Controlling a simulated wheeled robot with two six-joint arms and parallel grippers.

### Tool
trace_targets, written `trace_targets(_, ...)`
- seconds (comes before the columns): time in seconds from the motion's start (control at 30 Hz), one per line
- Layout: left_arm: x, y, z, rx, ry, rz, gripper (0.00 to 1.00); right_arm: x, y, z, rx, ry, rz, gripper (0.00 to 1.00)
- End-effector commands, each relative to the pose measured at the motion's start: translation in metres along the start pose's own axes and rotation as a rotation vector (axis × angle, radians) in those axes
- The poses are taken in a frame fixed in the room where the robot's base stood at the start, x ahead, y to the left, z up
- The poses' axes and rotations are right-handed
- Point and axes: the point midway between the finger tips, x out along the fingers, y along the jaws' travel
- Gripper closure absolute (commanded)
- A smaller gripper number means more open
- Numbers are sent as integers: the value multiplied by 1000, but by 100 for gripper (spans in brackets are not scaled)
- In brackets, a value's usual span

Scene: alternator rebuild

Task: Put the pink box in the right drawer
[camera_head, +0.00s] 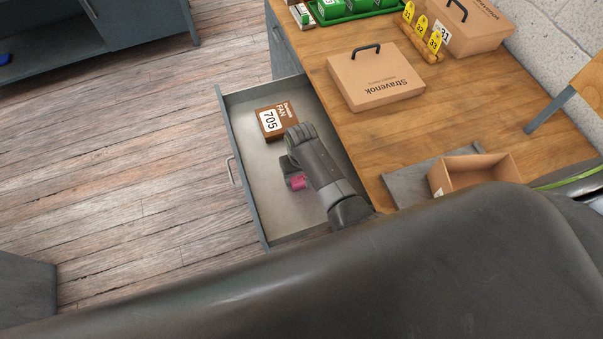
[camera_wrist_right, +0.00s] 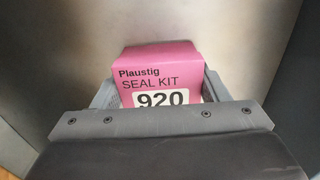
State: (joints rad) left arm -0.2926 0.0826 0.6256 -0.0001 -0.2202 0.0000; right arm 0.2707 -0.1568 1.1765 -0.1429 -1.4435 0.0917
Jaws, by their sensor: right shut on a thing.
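The pink box (camera_wrist_right: 158,76), labelled Plaustig SEAL KIT 920, sits between the fingers of my right gripper (camera_wrist_right: 155,100) in the right wrist view. In the head view a small part of the pink box (camera_head: 298,182) shows below my right gripper (camera_head: 292,172); the arm hides the rest. The gripper is shut on it. The open drawer (camera_head: 262,205) lies under the gripper, and the box is over or inside its tray. I cannot tell whether the box touches the drawer floor. My left gripper is not in view.
A brown FAN 705 box (camera_head: 272,122) lies in the drawer's far part. The wooden worktop (camera_head: 420,128) beside the drawer carries a Stravenok box (camera_head: 375,80), an open cardboard box (camera_head: 473,172), yellow numbered items (camera_head: 421,30) and green boxes. The drawer floor near the front is clear.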

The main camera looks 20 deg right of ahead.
Motion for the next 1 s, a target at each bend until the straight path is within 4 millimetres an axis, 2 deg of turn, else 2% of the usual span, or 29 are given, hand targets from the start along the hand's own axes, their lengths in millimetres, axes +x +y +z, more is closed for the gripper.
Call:
trace_targets(0.3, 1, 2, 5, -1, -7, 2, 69, 3, 0, 0, 0, 1, 0, 55)
trace_targets(0.33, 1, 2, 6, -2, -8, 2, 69, 2, 0, 0, 0, 1, 0, 30)
trace_targets(0.5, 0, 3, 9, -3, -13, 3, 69, 2, 0, 0, 0, 1, 0, 11)
trace_targets(0.77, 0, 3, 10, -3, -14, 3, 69, 1, 0, 0, 0, 1, 0, 11)
trace_targets(0.87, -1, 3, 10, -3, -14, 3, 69, -4, 0, -1, 0, 2, 0, 11)
trace_targets(1.0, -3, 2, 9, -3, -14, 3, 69, -20, -1, -1, -1, 4, 0, 11)
